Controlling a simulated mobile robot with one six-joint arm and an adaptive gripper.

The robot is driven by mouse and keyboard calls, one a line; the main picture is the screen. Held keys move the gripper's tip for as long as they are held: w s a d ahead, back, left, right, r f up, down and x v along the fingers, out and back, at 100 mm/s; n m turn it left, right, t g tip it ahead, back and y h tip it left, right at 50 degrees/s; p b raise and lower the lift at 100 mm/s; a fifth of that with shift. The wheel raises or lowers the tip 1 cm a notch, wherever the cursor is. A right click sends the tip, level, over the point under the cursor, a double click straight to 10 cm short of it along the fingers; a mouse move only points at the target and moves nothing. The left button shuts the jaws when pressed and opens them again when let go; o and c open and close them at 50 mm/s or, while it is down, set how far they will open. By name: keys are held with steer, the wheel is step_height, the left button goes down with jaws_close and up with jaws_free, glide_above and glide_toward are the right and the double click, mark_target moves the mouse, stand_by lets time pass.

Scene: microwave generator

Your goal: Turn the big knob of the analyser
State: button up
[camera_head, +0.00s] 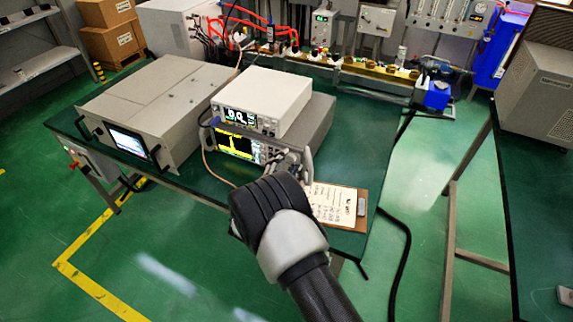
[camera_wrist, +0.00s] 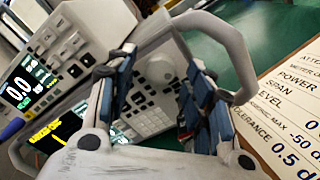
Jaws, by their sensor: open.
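The analyser (camera_head: 237,147) is the lower instrument on the green table, with a yellow trace on its screen; its screen also shows in the wrist view (camera_wrist: 58,138). Its big knob (camera_wrist: 158,68) is a pale round disc on the front panel, seen between my fingers in the wrist view. My gripper (camera_wrist: 157,75) is open, one finger on each side of the knob in the picture. Whether the fingers touch the knob I cannot tell. In the head view my gripper (camera_head: 287,163) is at the right end of the analyser's front, and my arm hides the knob.
A white meter (camera_head: 262,100) sits on top of the analyser. A clipboard with paper (camera_head: 338,205) lies right of my gripper. The analyser's grey handle (camera_wrist: 215,35) curves close to my right finger.

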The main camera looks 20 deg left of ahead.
steer(key=s, duration=1.2)
steer(key=shift+a, duration=0.45)
